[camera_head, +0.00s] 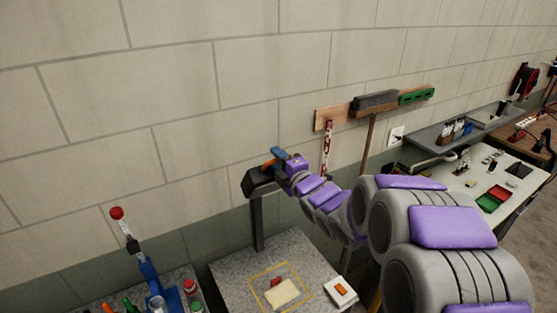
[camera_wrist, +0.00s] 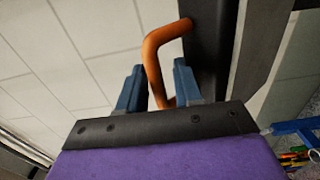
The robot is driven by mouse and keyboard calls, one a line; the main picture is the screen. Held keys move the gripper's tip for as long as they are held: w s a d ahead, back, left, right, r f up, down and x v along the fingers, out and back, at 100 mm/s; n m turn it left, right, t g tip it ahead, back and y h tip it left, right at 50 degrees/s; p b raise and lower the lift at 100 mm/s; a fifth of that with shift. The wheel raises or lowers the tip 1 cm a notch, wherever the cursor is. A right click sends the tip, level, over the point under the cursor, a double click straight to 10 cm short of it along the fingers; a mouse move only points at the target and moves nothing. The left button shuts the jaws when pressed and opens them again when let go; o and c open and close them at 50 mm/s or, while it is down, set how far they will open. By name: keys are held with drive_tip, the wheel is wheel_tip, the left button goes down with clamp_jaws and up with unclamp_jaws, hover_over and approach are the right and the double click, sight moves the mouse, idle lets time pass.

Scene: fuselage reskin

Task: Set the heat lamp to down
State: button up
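The heat lamp is a black head (camera_head: 262,182) on a dark upright post (camera_head: 257,222) at the back of a grey speckled bench. An orange bent handle (camera_wrist: 156,62) joins its dark body (camera_wrist: 206,70) in the wrist view. My gripper (camera_wrist: 158,84) has blue fingers standing apart, one on each side of the handle's lower end. The fingers look open, with a gap at least on the left. In the head view, my gripper (camera_head: 277,153) is at the lamp head's top right, where its fingers are small and partly overlap the handle.
Below the lamp, the grey bench (camera_head: 232,268) holds a yellow-outlined square with a pale patch (camera_head: 283,294) and a red piece. A white box (camera_head: 341,292) is at its right. A blue tool stand (camera_head: 150,277) stands left. The block wall is close behind.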

clamp_jaws()
idle(0.4)
